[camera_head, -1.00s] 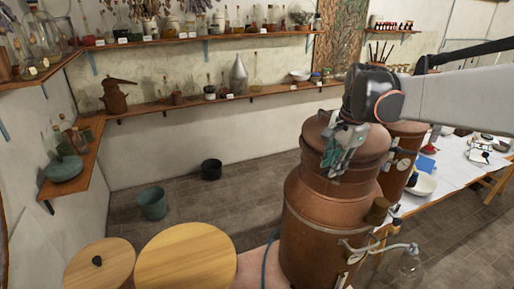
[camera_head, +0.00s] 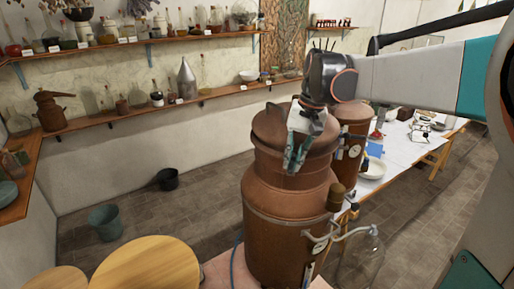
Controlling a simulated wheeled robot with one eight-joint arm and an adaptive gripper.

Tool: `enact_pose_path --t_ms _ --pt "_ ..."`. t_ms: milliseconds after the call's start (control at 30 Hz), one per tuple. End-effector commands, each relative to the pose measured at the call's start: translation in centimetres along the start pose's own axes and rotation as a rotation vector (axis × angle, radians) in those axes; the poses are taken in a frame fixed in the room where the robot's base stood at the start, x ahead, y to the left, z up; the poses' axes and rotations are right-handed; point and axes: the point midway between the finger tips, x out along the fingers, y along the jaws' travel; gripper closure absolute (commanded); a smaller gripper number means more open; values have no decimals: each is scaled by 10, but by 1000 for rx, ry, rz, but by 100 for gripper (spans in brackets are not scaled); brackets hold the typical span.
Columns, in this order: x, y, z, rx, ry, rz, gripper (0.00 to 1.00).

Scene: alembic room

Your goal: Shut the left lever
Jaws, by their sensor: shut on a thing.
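My gripper (camera_head: 295,163) reaches in from the right and points down at the front of the lid's rim. It is shut on a small part there, at the place of the left lever. The fingers hide most of that part, so its shape and angle cannot be made out.
A second copper vessel (camera_head: 349,150) with a dial stands close behind. A glass flask (camera_head: 361,258) hangs at the lower right. Round wooden tops (camera_head: 150,268) are at the lower left. A white-covered table (camera_head: 405,150) runs along the right.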

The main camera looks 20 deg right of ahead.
Motion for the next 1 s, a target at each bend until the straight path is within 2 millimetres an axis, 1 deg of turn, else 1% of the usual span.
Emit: enact_pose_path --t_ms 200,600,633,667,1000 --pt "1 1 1 -36 -11 1 100" --pt "1 2 1 -42 -12 2 100" --pt "1 2 1 -42 -12 2 82" --pt "1 2 1 -42 -12 2 79" --pt "-1 1 0 -40 -9 1 79"
